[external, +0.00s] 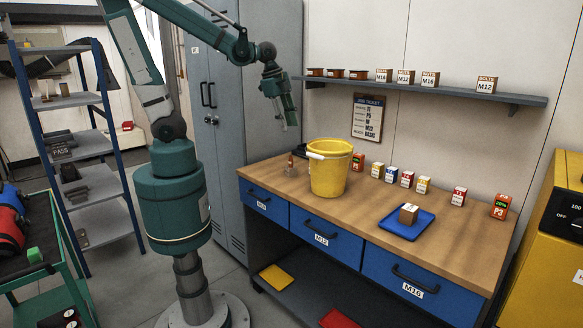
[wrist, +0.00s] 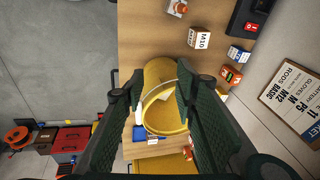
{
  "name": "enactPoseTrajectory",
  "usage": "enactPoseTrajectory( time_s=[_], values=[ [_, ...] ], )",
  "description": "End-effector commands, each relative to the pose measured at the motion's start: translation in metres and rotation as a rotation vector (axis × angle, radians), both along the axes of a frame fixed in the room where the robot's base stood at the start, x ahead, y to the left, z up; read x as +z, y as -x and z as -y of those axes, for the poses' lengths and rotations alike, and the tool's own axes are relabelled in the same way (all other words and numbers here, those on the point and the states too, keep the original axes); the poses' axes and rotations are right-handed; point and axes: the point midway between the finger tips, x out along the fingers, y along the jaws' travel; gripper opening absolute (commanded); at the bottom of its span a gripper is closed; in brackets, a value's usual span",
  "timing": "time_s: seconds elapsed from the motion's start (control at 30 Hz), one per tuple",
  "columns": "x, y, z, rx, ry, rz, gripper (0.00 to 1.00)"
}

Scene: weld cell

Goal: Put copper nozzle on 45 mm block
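The tray (wrist: 139,130) shows partly in the wrist view, behind my fingers. My gripper (external: 286,115) hangs above the left end of the bench, well clear of the nozzle and block. In the wrist view its fingers (wrist: 158,92) are spread, with nothing held between them.
The yellow bucket (external: 328,172) stands tall between nozzle and tray. Small labelled boxes (external: 407,179) line the bench's back. A white M10 box (wrist: 198,40) and black switch box (wrist: 251,18) lie near the bucket. A wall shelf (external: 440,93) runs above. Bench around the tray is mostly clear.

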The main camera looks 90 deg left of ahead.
Motion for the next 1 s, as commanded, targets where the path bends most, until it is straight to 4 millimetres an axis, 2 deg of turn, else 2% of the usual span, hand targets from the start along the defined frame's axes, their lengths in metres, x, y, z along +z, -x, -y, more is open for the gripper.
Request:
enactPoseTrajectory(
  time_s=[0.5,0.8,1.0],
  values=[
    [0.037,0.030,0.066,0.301,0.133,0.192,0.29],
    [0.052,0.049,0.099,0.468,0.253,0.290,0.29],
    [0.058,0.059,0.115,0.550,0.324,0.334,0.29]
  ],
)
